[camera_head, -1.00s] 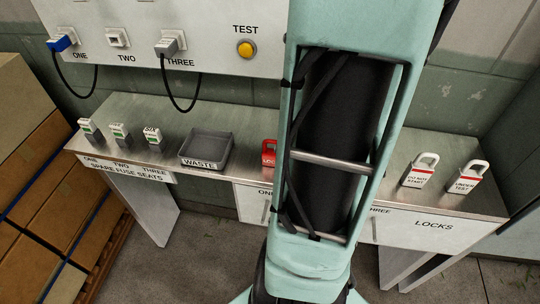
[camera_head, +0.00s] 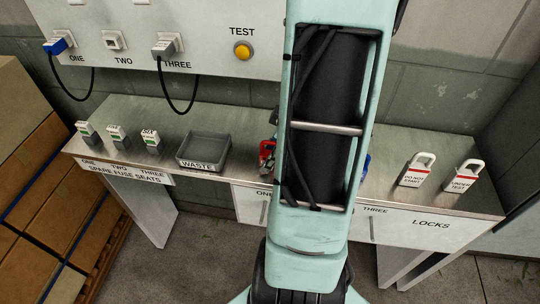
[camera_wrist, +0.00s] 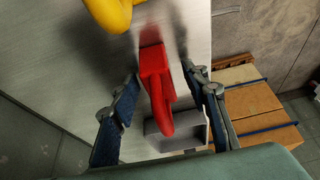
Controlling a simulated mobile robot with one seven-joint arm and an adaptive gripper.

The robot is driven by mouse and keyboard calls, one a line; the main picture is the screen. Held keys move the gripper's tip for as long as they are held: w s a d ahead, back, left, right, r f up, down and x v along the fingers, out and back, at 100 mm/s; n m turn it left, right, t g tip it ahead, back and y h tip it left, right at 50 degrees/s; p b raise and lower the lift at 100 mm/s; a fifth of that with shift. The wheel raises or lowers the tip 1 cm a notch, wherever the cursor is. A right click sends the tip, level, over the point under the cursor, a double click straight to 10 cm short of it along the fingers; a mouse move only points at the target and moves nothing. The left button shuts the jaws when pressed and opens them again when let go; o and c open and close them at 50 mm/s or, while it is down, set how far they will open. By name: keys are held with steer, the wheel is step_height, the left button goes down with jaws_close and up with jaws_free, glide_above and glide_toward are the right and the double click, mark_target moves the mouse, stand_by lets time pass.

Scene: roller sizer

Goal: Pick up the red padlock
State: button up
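The red padlock (camera_wrist: 154,72) is in the middle of the wrist view, above the metal bench top, with its shackle toward the bottom of the picture. In the head view the red padlock (camera_head: 267,150) shows only in part at the left edge of my arm, which hides the rest. My gripper (camera_wrist: 161,77) is open, with one finger on each side of the padlock. Small gaps seem to remain between the fingers and the padlock.
A yellow curved object (camera_wrist: 108,14) is close by at the top of the wrist view. The waste tray (camera_head: 204,163) stands left of the padlock. A blue object (camera_head: 365,166) peeks out right of my arm. Two white locks (camera_head: 417,170) stand further right.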

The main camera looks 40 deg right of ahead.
jaws_close()
steer(key=shift+r, duration=0.1)
